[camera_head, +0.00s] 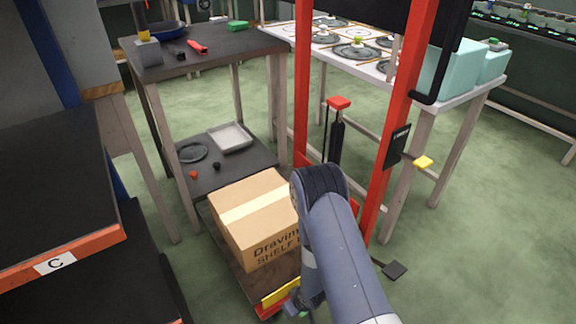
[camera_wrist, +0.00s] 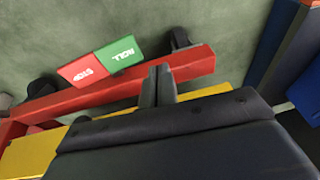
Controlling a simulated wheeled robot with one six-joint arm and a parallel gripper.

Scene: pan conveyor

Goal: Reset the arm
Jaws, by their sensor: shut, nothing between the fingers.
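My arm (camera_head: 340,240) reaches up from the bottom of the head view, bends at a dark joint and folds back down. Its wrist end is low, beside the yellow and red front edge of a cart; my fingertips are not clear there. In the wrist view my gripper (camera_wrist: 159,72) is shut, its two dark fingers together with nothing between them. The fingers lie in front of a red bar (camera_wrist: 195,65) and a yellow bar (camera_wrist: 25,155). I cannot tell whether they touch either.
A cardboard box (camera_head: 250,215) sits on the cart just left of my arm. Red uprights (camera_head: 303,80) stand behind it. A black shelf (camera_head: 50,190) marked C is at left. A dark table (camera_head: 210,50) and a white table (camera_head: 400,75) stand behind. Red and green pedals (camera_wrist: 118,55) lie beyond my fingers.

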